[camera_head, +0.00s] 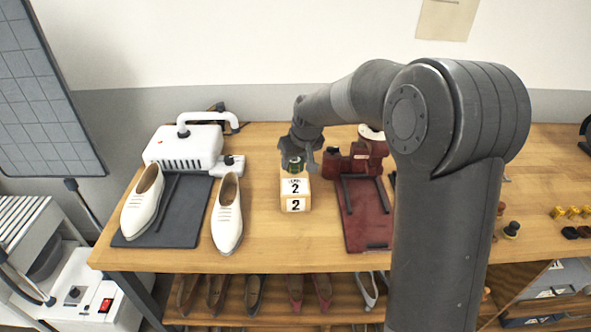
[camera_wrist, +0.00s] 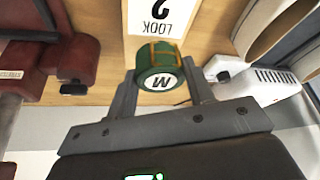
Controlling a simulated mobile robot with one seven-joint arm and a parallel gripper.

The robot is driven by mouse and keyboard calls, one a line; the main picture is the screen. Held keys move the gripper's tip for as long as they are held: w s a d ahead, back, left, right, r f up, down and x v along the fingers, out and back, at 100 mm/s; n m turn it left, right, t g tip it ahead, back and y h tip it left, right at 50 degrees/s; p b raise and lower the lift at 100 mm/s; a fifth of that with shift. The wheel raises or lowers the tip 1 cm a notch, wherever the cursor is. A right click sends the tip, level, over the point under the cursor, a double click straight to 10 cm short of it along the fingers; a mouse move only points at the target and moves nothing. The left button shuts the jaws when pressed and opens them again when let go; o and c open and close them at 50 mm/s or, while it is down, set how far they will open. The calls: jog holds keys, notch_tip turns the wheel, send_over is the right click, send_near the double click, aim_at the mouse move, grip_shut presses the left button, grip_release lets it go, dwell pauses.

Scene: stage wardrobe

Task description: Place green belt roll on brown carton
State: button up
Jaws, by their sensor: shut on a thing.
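The green belt roll (camera_head: 296,164) is held between the fingers of my gripper (camera_head: 297,168), at the back part of the brown carton's top. In the wrist view the roll (camera_wrist: 158,66) shows a round white face with a dark letter, and my gripper (camera_wrist: 160,88) is shut on its sides. The brown carton (camera_head: 295,195) is a small tan box with white labels reading "2". It stands on the table between the white shoes and the red device. Its label (camera_wrist: 160,18) shows beyond the roll in the wrist view. I cannot tell whether the roll touches the carton.
A red device (camera_head: 365,222) stands close right of the carton. The wooden table (camera_head: 290,248) is clear in front of the carton. Small yellow and dark items lie far right.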

aim_at(296, 169)
jog(key=shift+f, duration=1.75)
jog(key=shift+f, duration=0.1)
jog(key=o, duration=1)
jog(key=shift+o, duration=0.2)
jog(key=v, duration=1.1)
jog(key=s+d+r+m+t+h, duration=0.1)
jog(key=s+d+r, duration=0.25)
jog(key=s, duration=0.45)
jog(key=s+d+r+m+h, duration=0.1)
jog(key=s+d+r, duration=0.25)
jog(key=s, duration=0.45)
jog(key=s+d+f+m, duration=0.1)
jog(key=s+d, duration=0.1)
jog(key=s, duration=0.5)
jog(key=s+d+f+m, duration=0.1)
jog(key=s+d+m, duration=0.1)
jog(key=s, duration=0.6)
jog(key=shift+s+d+t, duration=0.3)
jog(key=shift+s+d, duration=0.05)
jog(key=shift+d, duration=0.05)
